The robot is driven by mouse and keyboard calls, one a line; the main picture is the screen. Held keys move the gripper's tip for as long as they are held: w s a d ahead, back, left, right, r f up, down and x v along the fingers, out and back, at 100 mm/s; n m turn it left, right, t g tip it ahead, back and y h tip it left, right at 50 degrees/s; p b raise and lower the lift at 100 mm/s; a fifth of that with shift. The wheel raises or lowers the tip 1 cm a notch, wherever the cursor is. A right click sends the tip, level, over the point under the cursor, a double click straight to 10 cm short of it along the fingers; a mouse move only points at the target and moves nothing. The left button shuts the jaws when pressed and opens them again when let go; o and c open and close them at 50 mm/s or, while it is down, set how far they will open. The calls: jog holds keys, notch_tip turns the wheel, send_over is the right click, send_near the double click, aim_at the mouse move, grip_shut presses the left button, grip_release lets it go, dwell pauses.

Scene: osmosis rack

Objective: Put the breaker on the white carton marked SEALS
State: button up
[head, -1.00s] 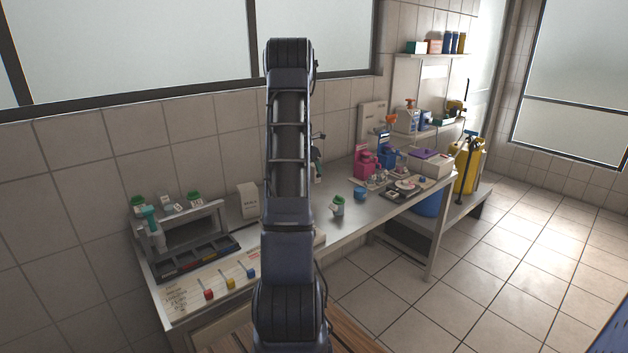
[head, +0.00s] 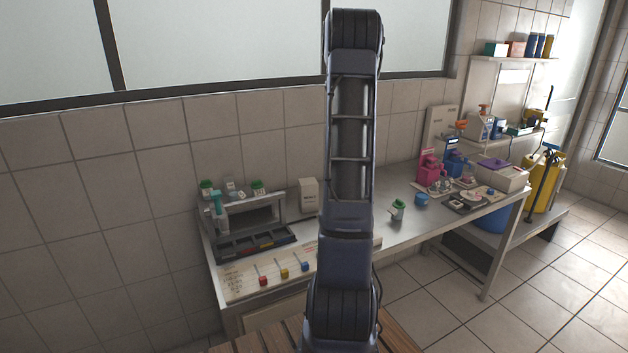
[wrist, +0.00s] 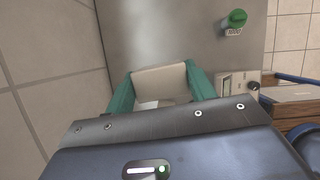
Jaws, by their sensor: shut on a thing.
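My gripper (wrist: 158,73) shows in the wrist view with two teal fingers. They are shut on a pale beige block, which I take to be the breaker (wrist: 160,84); it fills the gap between them. A smaller white patch shows nearer the camera, and I cannot tell what it belongs to. In the head view my arm hides the gripper and the breaker. The white carton (head: 308,195) stands upright on the bench near the wall, just left of my arm. Its marking is too small to read now.
A grey rack (head: 250,225) with green-capped jars stands left of the carton. A green-capped jar (head: 398,209) and a blue cup (head: 421,199) stand right of my arm. A box with a black knob (wrist: 237,88) is at the bench's front.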

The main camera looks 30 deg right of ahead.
jog(key=w+a+r+n, duration=0.1)
jog(key=a+r, duration=0.2)
jog(key=a, duration=0.3)
jog(key=w+a+r+n+t, duration=0.1)
jog(key=a+r, duration=0.1)
jog(key=a, duration=0.4)
jog(key=w+a+r+n, duration=0.1)
jog(key=a+r, duration=0.2)
jog(key=a, duration=0.3)
send_over(307, 181)
notch_tip(307, 181, down, 20)
jog(key=shift+w+r, duration=0.1)
jog(key=shift+r, duration=0.05)
jog(key=o, duration=1)
jog(key=shift+o, duration=0.2)
